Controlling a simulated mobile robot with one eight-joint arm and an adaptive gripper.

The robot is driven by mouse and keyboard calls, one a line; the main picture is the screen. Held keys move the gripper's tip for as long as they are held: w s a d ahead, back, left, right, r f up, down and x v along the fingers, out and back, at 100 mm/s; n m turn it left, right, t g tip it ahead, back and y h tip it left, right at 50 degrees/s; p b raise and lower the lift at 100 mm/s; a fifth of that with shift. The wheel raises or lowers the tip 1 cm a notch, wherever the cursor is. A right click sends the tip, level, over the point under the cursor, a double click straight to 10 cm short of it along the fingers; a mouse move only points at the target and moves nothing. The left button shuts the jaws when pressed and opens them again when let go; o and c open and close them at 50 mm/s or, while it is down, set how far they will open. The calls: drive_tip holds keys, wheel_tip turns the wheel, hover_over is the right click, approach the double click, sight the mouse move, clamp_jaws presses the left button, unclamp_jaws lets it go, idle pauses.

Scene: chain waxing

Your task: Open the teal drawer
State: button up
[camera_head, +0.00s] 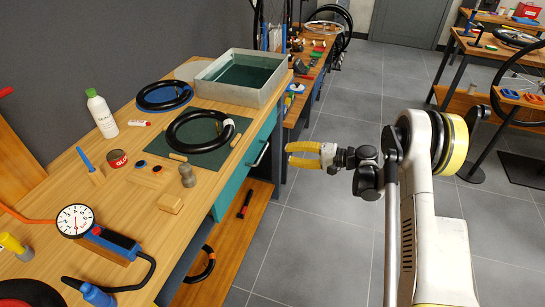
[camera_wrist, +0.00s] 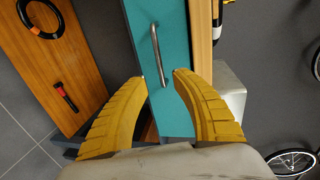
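The teal drawer (camera_head: 237,184) is under the front edge of the wooden workbench and looks closed. Its silver bar handle (camera_head: 261,154) is on its front. In the wrist view the teal front (camera_wrist: 176,35) runs up the middle, with the handle (camera_wrist: 156,52) on it. My gripper (camera_head: 288,155) has yellow ribbed fingers and is open and empty. It points at the drawer front, a short way out from the handle. In the wrist view the handle's lower end lies between my gripper's fingertips (camera_wrist: 160,77) in the picture; I cannot tell the exact distance.
The workbench (camera_head: 130,205) holds a metal water tank (camera_head: 240,78), a tire on a green mat (camera_head: 205,142), a white bottle (camera_head: 102,115) and a dial gauge (camera_head: 75,221). A lower wooden shelf (camera_head: 235,235) juts below the drawer. The grey floor (camera_head: 315,225) in front is clear.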

sight(263, 151)
drive_tip(key=b+x, duration=0.3)
drive_tip(key=x, duration=0.8)
drive_tip(key=shift+f+b, duration=0.1)
drive_tip(key=shift+b, duration=0.2)
clamp_jaws()
